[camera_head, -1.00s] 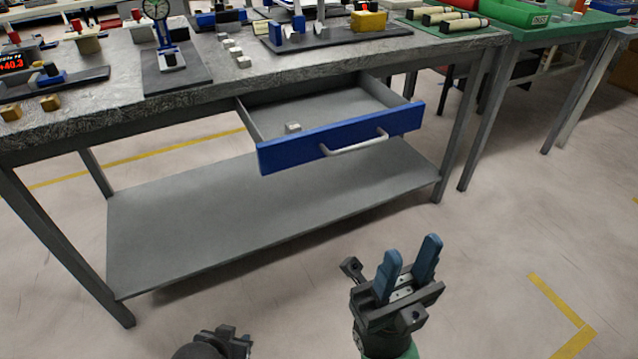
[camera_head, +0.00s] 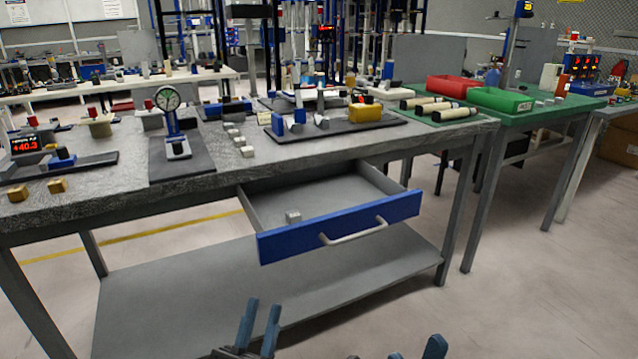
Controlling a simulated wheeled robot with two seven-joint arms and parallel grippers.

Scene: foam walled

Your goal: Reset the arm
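My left gripper (camera_head: 260,318) shows at the bottom middle of the head view. Its two blue fingers point up with a gap between them, and nothing is held. My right gripper (camera_head: 433,348) shows only at the bottom edge, right of the left one.
The workbench (camera_head: 110,188) has a blue-fronted drawer (camera_head: 285,243) pulled open, with a small light block (camera_head: 293,216) inside. A grey lower shelf (camera_head: 170,300) lies beneath. A green table (camera_head: 545,122) stands at right. Bare floor (camera_head: 530,300) lies at the lower right.

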